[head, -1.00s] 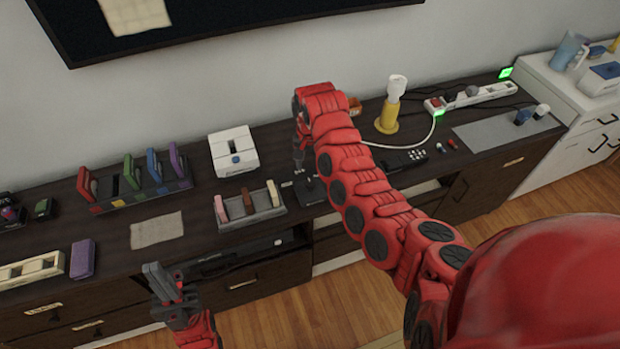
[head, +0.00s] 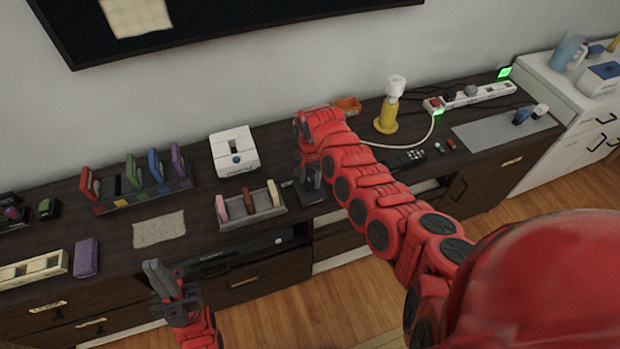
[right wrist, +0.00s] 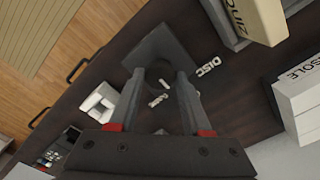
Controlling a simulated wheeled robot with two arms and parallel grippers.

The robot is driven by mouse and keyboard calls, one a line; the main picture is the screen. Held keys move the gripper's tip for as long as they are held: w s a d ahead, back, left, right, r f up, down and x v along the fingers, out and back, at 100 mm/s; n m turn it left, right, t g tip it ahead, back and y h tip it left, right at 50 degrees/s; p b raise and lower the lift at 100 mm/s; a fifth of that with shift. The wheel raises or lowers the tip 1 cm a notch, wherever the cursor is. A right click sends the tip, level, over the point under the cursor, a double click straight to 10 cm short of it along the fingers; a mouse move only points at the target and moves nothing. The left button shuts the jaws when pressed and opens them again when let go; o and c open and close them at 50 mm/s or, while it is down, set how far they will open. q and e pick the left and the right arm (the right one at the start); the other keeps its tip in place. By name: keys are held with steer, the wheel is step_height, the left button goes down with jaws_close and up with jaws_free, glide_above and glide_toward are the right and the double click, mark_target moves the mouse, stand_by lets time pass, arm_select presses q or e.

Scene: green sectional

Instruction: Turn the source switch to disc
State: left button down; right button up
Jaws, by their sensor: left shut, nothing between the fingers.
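The source switch shows in the right wrist view as a dark square plate (right wrist: 158,45) with a dark knob (right wrist: 158,74). The white DISC label (right wrist: 208,67) lies to the right of the plate there. Another white label (right wrist: 158,100) shows between my fingers, too small to read. My right gripper (right wrist: 160,76) has its fingers on either side of the knob; whether they press on it I cannot tell. In the head view my right gripper (head: 307,178) is down at the switch plate (head: 312,196), hiding much of it. My left gripper (head: 154,268) is shut and empty in front of the cabinet.
A tray with three upright pieces (head: 255,219) stands just left of the switch, and a white console box (head: 233,151) behind it. A yellow-based lamp (head: 387,121) and a remote (head: 402,159) are to the right. A cloth (head: 159,229) lies left.

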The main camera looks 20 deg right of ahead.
jaws_close()
steer(key=shift+n, duration=0.4)
steer(key=n+p, duration=0.1)
steer(key=n, duration=0.3)
steer(key=shift+r, duration=0.1)
steer(key=shift+n+p, duration=0.65)
steer(key=shift+n, duration=1.35)
steer(key=o, duration=0.5)
jaws_free()
steer(key=shift+o, duration=0.2)
